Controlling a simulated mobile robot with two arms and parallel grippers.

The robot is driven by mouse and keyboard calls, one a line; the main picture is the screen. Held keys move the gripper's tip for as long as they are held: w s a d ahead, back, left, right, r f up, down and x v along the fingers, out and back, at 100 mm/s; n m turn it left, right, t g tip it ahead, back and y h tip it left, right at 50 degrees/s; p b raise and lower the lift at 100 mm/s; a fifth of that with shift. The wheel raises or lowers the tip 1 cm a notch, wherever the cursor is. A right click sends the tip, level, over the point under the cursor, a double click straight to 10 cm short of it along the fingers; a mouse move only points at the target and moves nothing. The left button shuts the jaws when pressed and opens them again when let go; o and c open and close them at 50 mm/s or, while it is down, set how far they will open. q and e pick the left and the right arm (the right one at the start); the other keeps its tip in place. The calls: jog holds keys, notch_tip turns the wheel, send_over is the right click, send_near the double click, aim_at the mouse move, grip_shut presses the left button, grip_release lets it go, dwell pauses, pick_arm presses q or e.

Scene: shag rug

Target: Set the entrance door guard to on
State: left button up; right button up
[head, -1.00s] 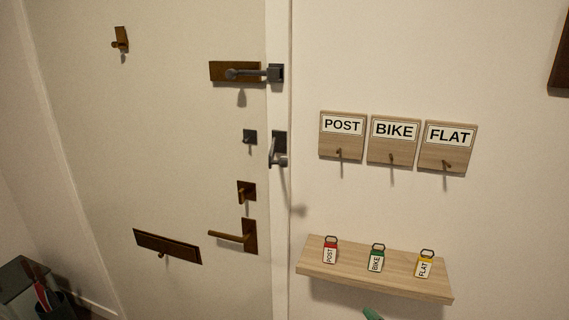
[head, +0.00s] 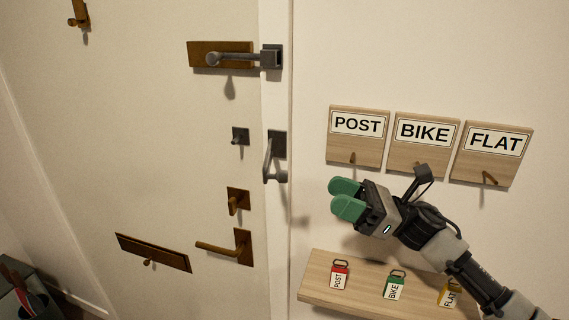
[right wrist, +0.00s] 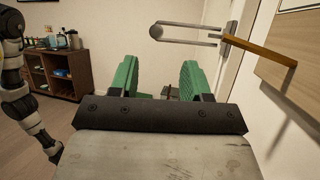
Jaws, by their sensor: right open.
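The cream entrance door fills the left of the head view. A grey metal door guard bar (head: 269,163) hangs from a dark plate on the door frame. It stands apart from the small dark stud (head: 240,136) on the door. In the right wrist view a looped bar (right wrist: 185,25), apparently this guard, juts out from its plate beyond my fingers. My right gripper (head: 346,198) has green fingertips, open and empty, right of the guard and in front of the wall by the plaques. The fingers also show in the wrist view (right wrist: 157,78). My left gripper is not in view.
Above, a grey arm (head: 235,58) lies across a brass plate. A brass turn knob (head: 238,201), lever handle (head: 228,247) and mail slot (head: 153,252) are lower. Labelled plaques with hooks (head: 357,137) and a shelf (head: 320,295) with tagged keys are near my right arm.

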aim_at(284, 175)
jog(key=p+x, duration=0.1)
jog(key=x, duration=0.2)
jog(key=p+x, duration=0.2)
jog(key=x, duration=0.2)
jog(key=p+x, duration=0.2)
jog(key=x, duration=0.2)
jog(key=shift+s, duration=0.3)
jog(key=shift+c, duration=0.4)
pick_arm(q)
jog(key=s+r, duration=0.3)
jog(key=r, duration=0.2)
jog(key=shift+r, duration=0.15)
pick_arm(e)
grip_shut()
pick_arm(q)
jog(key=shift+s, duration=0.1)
